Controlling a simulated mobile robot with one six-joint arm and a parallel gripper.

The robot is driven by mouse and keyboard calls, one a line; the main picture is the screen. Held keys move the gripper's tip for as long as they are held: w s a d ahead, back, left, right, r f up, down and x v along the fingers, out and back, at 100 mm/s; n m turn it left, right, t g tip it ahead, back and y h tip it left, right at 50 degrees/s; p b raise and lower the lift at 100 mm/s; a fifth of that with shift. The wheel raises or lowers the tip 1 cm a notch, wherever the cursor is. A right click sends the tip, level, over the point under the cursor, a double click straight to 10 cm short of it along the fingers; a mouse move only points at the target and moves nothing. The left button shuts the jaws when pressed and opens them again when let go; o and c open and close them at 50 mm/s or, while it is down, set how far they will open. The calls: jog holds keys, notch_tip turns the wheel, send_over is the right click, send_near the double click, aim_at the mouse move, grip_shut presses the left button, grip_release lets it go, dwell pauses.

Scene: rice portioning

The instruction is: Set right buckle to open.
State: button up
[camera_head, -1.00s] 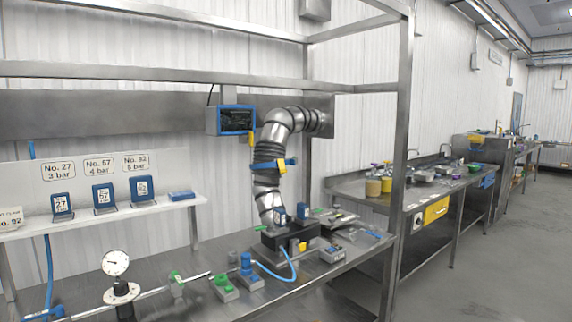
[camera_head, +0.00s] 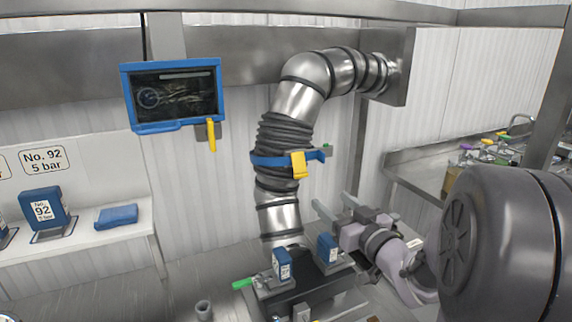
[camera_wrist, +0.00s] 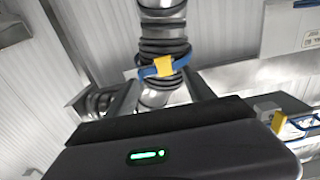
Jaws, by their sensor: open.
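A ribbed metal duct carries a blue strap band (camera_head: 272,160) with a yellow buckle (camera_head: 300,165) at its front and a small green-tipped part (camera_head: 326,147) at its right end. The band and yellow buckle (camera_wrist: 163,67) also show in the wrist view, ahead of my gripper. Two blue blocks, left (camera_head: 282,264) and right (camera_head: 327,248), stand on the dark unit under the duct. I cannot tell which part is the right buckle. My gripper (camera_head: 335,204) is open and empty, right of the duct and lower than the band, apart from it.
A blue-framed screen (camera_head: 175,95) with a yellow lever (camera_head: 211,135) hangs left of the duct. A shelf (camera_head: 100,236) with blue blocks is at the left. The duct's wall box (camera_head: 388,67) and a steel post (camera_head: 548,95) stand near my arm.

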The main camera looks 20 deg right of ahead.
aim_at(302, 177)
jog(key=w, duration=0.5)
jog(key=w+b, duration=0.1)
jog(key=w, duration=0.4)
jog(key=w+a+b, duration=0.1)
jog(key=w, duration=0.4)
jog(key=shift+w, duration=0.3)
grip_shut()
